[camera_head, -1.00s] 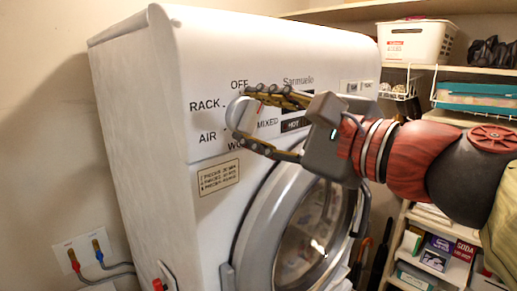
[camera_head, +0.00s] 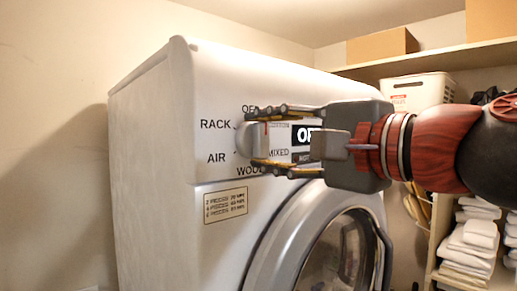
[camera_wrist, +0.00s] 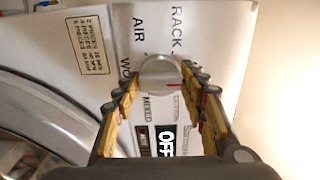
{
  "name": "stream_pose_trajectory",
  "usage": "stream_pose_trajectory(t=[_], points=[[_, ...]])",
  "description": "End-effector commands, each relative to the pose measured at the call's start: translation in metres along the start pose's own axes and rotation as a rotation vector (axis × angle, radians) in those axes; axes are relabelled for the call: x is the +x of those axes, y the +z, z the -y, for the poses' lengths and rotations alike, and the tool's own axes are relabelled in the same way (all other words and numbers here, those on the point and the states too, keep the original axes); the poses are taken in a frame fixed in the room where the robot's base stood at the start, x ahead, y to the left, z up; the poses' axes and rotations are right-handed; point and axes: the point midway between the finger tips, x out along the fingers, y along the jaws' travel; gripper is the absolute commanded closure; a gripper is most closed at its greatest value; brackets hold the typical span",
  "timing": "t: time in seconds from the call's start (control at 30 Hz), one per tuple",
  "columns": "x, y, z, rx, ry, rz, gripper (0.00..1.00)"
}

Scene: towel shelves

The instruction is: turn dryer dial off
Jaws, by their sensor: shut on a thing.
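The dryer (camera_head: 150,170) is white and has a round door at the lower right. Its light grey dial (camera_head: 243,138) is ringed by labels such as RACK, AIR and MIXED. The dial also shows in the wrist view (camera_wrist: 158,72), with a red mark on its right side. My gripper (camera_head: 256,138) is shut on the dial, one finger on each side, and hides part of the dial and the OFF label. A black display (camera_wrist: 167,142) reads OFF in the wrist view; my gripper partly covers it in the head view.
Shelves stand right of the dryer, with a cardboard box (camera_head: 380,45) on top, a white basket (camera_head: 410,90) below it and folded towels (camera_head: 468,245) lower down. A bare wall (camera_head: 55,130) is behind and left. The door handle (camera_head: 385,255) juts out below my gripper.

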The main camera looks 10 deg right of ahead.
Motion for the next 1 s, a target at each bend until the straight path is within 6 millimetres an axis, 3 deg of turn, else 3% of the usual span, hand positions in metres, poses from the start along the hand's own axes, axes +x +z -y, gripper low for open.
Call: stream_pose_trajectory(t=[0.37, 0.4, 0.7, 1.0], points=[[0.0002, 0.0, 0.0002, -0.003, 0.0, 0.001, 0.83], [0.0002, 0.0, 0.0002, -0.003, 0.0, 0.0, 0.56], [0.0001, 0.0, 0.0, -0.003, 0.0, 0.0, 0.39], [-0.0005, 0.0, 0.0001, -0.003, 0.0, 0.0, 0.39]])
